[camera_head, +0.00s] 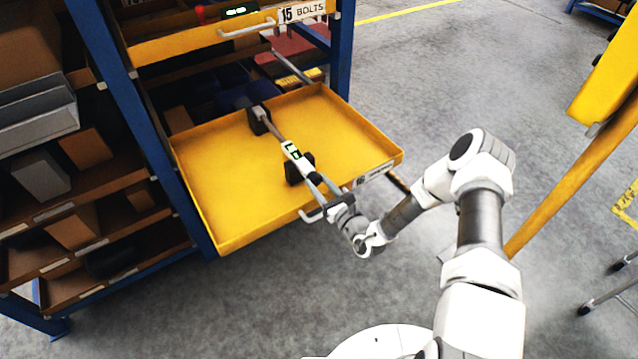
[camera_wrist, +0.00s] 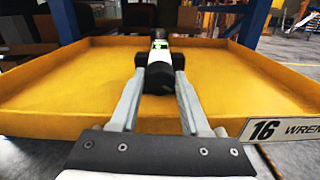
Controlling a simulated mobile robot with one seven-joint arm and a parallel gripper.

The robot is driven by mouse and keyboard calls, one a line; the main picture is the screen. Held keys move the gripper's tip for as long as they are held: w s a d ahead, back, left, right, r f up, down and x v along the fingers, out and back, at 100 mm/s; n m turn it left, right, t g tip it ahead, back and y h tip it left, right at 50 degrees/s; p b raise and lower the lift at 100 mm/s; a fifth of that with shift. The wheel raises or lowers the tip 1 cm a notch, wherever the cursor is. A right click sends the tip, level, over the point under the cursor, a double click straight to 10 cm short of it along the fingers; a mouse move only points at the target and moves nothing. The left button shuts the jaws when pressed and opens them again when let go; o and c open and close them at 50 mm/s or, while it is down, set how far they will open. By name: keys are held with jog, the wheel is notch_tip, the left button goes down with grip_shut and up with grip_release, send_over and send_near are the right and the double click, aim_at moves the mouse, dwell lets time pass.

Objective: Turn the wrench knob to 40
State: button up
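A torque wrench (camera_head: 273,130) with a small green-lit display (camera_head: 292,152) lies in a pulled-out yellow drawer (camera_head: 215,205), resting on two black cradles (camera_head: 299,168). In the wrist view the wrench's display (camera_wrist: 159,46) shows straight ahead, with a black cradle (camera_wrist: 159,82) below it. My gripper (camera_wrist: 160,72) reaches over the drawer's front edge, in line with the wrench. Its two fingers are apart, with the wrench's near end between or just beyond the tips. I cannot tell whether they touch the knob, and the digits are too small to read.
The drawer's front has a handle (camera_head: 325,211) under my gripper and a label reading 16 WRENCH (camera_wrist: 290,129). Another drawer labelled 15 BOLTS (camera_head: 302,12) is above. A blue shelf post (camera_head: 135,120) stands at left. A yellow-orange post (camera_head: 560,190) stands at right. The floor between is clear.

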grip_shut()
jog(key=shift+n, duration=0.4)
jog(key=shift+n+p, duration=0.5)
jog(key=shift+n, duration=0.1)
jog(key=shift+n+p, duration=0.6)
jog(key=shift+n, duration=1.3)
jog(key=o, duration=0.7)
grip_release()
